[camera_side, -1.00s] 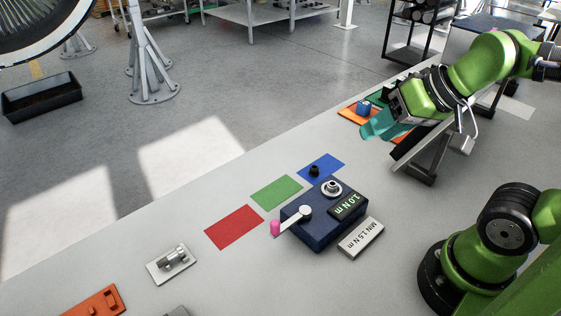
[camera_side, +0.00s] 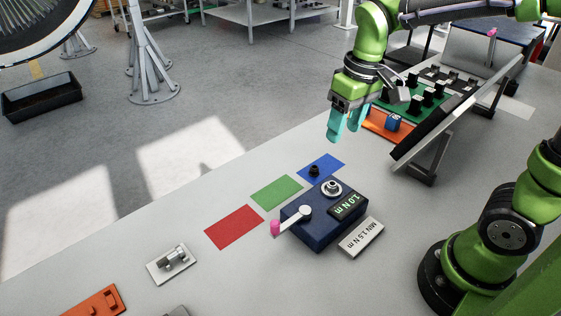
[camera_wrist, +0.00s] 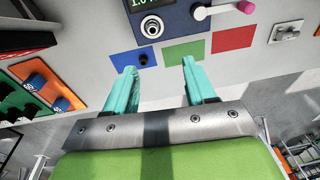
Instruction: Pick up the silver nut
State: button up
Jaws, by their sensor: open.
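A silver ring-shaped piece, which looks like the silver nut (camera_side: 331,187), sits on top of the dark blue torque box (camera_side: 318,222). In the wrist view the silver nut (camera_wrist: 152,26) shows at the top, beyond the fingertips. My gripper (camera_side: 344,132) has teal fingers pointing down, above the table's far edge, up and right of the blue mat. In the wrist view my gripper (camera_wrist: 158,66) is open with nothing between its fingers.
A small black part (camera_side: 314,170) sits on the blue mat (camera_side: 328,162). Green (camera_side: 276,192) and red (camera_side: 233,227) mats are bare. The torque box has a pink-tipped lever (camera_side: 290,220). A tilted panel (camera_side: 462,110) and an orange tray (camera_side: 376,123) stand to the right.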

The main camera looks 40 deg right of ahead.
jog(key=w+n+g, duration=0.1)
send_over(333, 183)
jog(key=shift+n+h, duration=0.3)
jog(key=shift+n, duration=0.1)
jog(key=f, duration=1)
jog(key=shift+s+f, duration=0.2)
jog(key=shift+f, duration=0.1)
jog(key=shift+w+f, duration=0.2)
jog(key=shift+f, duration=2.5)
jog(key=shift+c, duration=0.4)
grip_shut()
